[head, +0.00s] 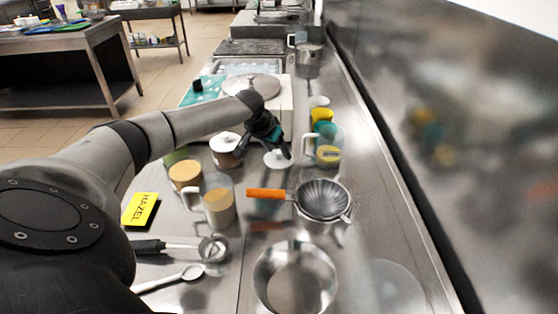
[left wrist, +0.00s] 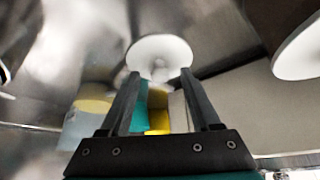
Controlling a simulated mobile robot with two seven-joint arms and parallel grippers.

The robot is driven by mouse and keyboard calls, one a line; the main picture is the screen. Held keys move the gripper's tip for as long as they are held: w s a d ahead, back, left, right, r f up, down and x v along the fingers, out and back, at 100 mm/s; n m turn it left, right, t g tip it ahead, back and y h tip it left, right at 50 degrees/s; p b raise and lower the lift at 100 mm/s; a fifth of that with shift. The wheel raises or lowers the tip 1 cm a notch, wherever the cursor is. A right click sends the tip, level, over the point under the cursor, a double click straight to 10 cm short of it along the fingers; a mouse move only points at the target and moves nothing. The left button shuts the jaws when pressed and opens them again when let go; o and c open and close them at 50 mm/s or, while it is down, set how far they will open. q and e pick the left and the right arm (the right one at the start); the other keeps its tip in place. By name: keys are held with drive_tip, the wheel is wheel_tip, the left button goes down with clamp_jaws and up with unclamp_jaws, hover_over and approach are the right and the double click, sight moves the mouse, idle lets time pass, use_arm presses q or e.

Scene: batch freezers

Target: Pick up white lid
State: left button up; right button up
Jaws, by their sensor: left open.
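A round white lid (head: 278,158) lies on the steel counter, just beside and below the fingers of my left gripper (head: 284,150). In the left wrist view the white lid (left wrist: 160,48) shows as a pale disc with a small knob at its middle. The open fingers of my left gripper (left wrist: 160,74) reach toward its near edge, with no object clearly held between them. Whether the fingertips touch the lid I cannot tell. My right gripper is out of view.
A jar with a white top (head: 226,143) stands left of the lid. A clear measuring jug (head: 328,146) and a yellow cup (head: 321,115) stand to its right. A strainer (head: 322,200) with an orange handle and a steel bowl (head: 295,278) are nearer. The wall runs along the right.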

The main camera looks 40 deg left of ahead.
use_arm(q)
drive_tip(key=shift+w+f, duration=0.15)
drive_tip(key=shift+f, duration=0.05)
drive_tip(key=shift+c, duration=0.2)
clamp_jaws()
idle(0.4)
